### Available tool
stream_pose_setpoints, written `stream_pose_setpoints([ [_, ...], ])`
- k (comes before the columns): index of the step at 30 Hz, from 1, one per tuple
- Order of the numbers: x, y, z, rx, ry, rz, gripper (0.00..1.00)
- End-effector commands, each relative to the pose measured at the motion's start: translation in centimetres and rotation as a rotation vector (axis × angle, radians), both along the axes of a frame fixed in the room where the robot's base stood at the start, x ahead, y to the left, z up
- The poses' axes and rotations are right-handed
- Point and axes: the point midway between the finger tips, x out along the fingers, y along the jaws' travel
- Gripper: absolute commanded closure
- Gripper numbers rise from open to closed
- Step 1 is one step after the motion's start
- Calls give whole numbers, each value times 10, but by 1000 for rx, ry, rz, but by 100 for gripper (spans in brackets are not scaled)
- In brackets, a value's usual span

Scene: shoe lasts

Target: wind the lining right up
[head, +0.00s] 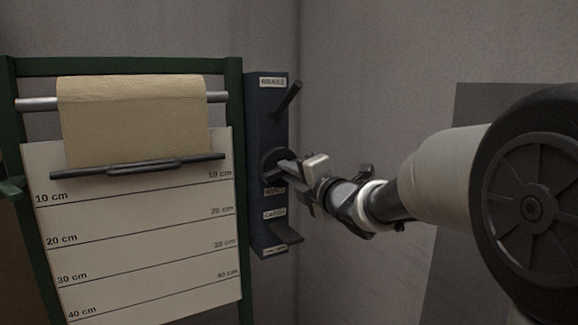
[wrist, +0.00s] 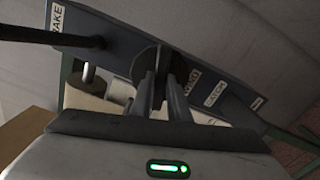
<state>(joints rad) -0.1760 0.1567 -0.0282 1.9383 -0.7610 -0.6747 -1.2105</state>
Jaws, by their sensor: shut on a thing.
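The tan lining (head: 135,115) hangs from a metal roller bar (head: 38,104) in a green frame. Its lower edge carries a dark bar (head: 195,159), which lies above the 10 cm line on the white scale board (head: 140,245). A dark round knob (head: 271,160) sits midway on the blue panel (head: 268,120); it also shows in the wrist view (wrist: 150,62). My gripper (head: 289,166) is shut on the knob's raised grip, with one finger on each side in the wrist view (wrist: 164,92). The fingers hide part of the knob.
A dark lever (head: 288,98) juts out above the knob, near a label that seems to read BRAKE in the wrist view. A lower dark lever (head: 284,232) sits near the CATCH label (wrist: 215,93). The wall right of the panel is close behind my gripper.

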Motion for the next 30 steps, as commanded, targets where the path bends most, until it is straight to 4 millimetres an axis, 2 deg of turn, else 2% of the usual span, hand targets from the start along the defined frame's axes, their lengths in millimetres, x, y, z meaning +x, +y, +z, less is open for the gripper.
stream_pose_setpoints([
  [10, 0, 0, 1, 46, 32, 0, 100],
  [16, 0, 0, 3, 231, 156, 0, 100],
  [17, 0, 0, 0, 225, 152, 0, 79],
  [20, 0, 0, 0, 221, 148, 0, 63],
  [30, -3, -2, 0, 219, 146, 0, 62],
])
